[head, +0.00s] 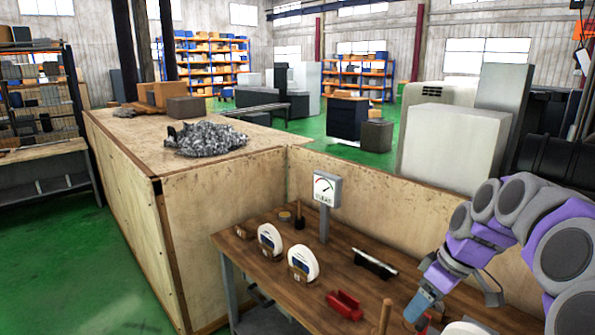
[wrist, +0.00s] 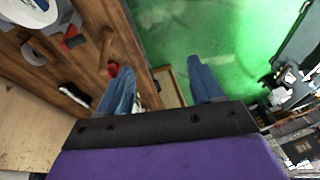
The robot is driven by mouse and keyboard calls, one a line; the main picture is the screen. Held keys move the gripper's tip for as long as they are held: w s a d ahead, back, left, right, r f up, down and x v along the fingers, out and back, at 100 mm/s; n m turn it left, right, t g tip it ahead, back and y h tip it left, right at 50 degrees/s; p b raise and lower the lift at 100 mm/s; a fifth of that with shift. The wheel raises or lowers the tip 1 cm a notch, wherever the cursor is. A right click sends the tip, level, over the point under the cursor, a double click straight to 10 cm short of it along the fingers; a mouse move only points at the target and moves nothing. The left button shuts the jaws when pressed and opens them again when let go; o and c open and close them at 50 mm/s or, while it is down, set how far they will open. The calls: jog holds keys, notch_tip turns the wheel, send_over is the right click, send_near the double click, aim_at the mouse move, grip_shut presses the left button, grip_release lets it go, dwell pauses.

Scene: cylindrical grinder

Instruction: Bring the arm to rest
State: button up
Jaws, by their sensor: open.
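My arm (head: 490,225), purple and grey, comes in from the right in the head view and bends down toward the wooden workbench (head: 335,252). My gripper (head: 418,312) is low over the bench's right part, beside an upright wooden handle (head: 384,316). In the wrist view my gripper (wrist: 162,82) has its two blue fingers wide apart. Nothing is held between them. The bench and green floor show beyond. Whether the fingers touch anything on the bench is hard to tell.
On the bench stand two white discs in wooden holders (head: 270,240) (head: 303,263), a gauge on a post (head: 326,190), a red part (head: 345,305) and a black holder (head: 375,263). A plywood wall (head: 400,225) runs behind. Green floor (head: 50,260) is open at left.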

jog(key=s+a+f+m+g+h, duration=0.1)
jog(key=s+a+f+m+g, duration=0.1)
jog(key=s+a, duration=0.9)
jog(key=s+a+f+m+h, duration=0.1)
jog(key=s+f, duration=0.3)
jog(key=s, duration=0.5)
jog(key=s+a+f+m+g+h+b, duration=0.1)
jog(key=s+f+m, duration=0.2)
jog(key=s, duration=0.7)
jog(key=shift+f+m+h, duration=0.3)
jog(key=shift+f+m, duration=0.05)
jog(key=shift+m, duration=0.35)
